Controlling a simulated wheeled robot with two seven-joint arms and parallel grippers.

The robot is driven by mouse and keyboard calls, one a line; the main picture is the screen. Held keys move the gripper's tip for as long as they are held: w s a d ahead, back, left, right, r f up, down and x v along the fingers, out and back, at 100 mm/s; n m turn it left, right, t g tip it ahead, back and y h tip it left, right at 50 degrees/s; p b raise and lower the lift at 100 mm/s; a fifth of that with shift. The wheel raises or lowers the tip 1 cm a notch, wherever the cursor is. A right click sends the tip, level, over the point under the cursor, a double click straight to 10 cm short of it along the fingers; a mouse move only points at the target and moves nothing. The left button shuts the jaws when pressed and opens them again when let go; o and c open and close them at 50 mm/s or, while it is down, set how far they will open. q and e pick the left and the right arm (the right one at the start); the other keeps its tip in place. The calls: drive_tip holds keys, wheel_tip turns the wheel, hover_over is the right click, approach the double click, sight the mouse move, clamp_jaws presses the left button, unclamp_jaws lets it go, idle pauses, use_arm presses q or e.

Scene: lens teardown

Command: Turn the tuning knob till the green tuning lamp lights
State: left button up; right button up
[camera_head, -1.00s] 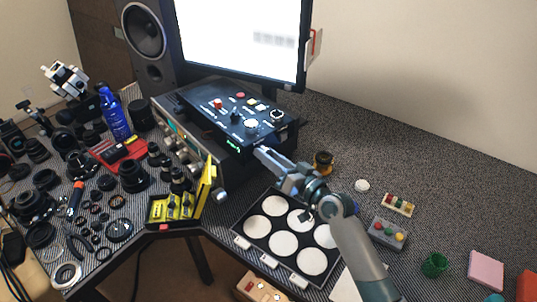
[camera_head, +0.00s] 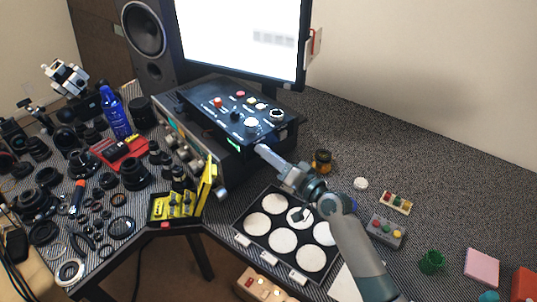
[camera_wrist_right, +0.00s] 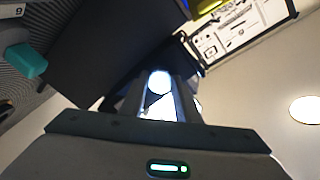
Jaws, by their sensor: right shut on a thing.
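The black control box (camera_head: 220,112) sits below the monitor, with several coloured buttons and knobs on its top. A green light (camera_head: 234,145) glows on its front face; it is too small to tell whether it is a lamp or a readout. My right gripper (camera_head: 260,149) reaches the box's front near the right corner and is shut on what seems to be the tuning knob, mostly hidden there by the jaws. In the right wrist view, a pale round face (camera_wrist_right: 160,82) shows between the fingers of my right gripper (camera_wrist_right: 158,104). My left gripper is not in view.
A black tray with white discs (camera_head: 240,222) lies below my right arm. An amber-topped jar (camera_head: 321,161) stands right of the gripper. A yellow case (camera_head: 205,186) and many lens parts crowd the left. The desk at the right back is clear.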

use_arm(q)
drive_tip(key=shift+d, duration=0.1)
use_arm(e)
drive_tip(key=o, duration=1)
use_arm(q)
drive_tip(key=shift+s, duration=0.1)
use_arm(e)
drive_tip(key=shift+o, duration=0.2)
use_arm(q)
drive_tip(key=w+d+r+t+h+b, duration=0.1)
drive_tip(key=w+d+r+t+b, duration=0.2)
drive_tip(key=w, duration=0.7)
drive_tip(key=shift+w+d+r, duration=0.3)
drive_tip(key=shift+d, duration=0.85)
use_arm(e)
drive_tip(key=v, duration=1.7)
drive_tip(key=shift+s, duration=0.15)
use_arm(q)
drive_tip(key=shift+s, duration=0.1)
use_arm(e)
drive_tip(key=shift+d, duration=0.15)
